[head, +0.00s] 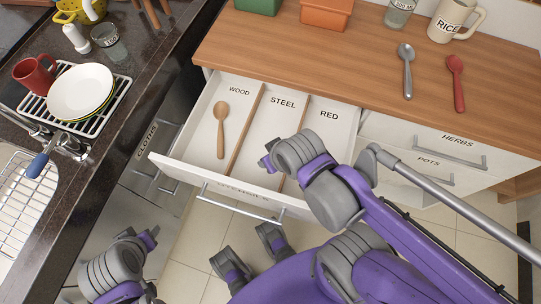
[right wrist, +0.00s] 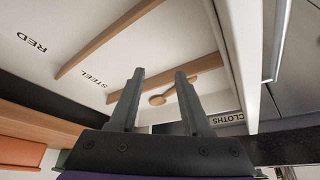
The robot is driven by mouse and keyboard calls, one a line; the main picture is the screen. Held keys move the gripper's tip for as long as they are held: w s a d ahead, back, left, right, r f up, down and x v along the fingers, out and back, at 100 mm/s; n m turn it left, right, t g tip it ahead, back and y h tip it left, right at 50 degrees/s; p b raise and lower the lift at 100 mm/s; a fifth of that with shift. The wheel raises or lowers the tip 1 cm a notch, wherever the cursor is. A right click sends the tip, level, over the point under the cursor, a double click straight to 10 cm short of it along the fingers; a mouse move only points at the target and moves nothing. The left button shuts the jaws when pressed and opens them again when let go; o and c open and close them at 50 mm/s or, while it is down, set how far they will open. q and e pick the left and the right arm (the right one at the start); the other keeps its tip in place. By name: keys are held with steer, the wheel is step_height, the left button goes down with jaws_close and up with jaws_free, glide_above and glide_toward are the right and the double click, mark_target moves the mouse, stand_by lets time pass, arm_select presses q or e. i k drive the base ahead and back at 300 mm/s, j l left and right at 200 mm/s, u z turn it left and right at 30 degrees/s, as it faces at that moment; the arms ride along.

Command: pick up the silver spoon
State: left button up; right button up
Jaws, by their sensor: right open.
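The silver spoon (head: 407,70) lies on the wooden counter (head: 330,62), right of centre, with its bowl toward the back. My right gripper (head: 267,154) is over the open drawer, apart from the spoon and nearer the front. In the right wrist view its two fingers (right wrist: 158,75) are spread with nothing between them. The silver spoon does not show in that view. My left arm's end (head: 122,268) is low at the left, over the floor; its fingers are not clear.
A red spoon (head: 456,82) lies right of the silver one. A mug marked RICE (head: 453,20) and a glass jar (head: 400,12) stand behind. The open drawer (head: 172,165) has WOOD, STEEL and RED compartments; a wooden spoon (head: 221,122) lies in WOOD.

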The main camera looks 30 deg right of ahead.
mark_target(407, 53)
steer(key=z, duration=2.4)
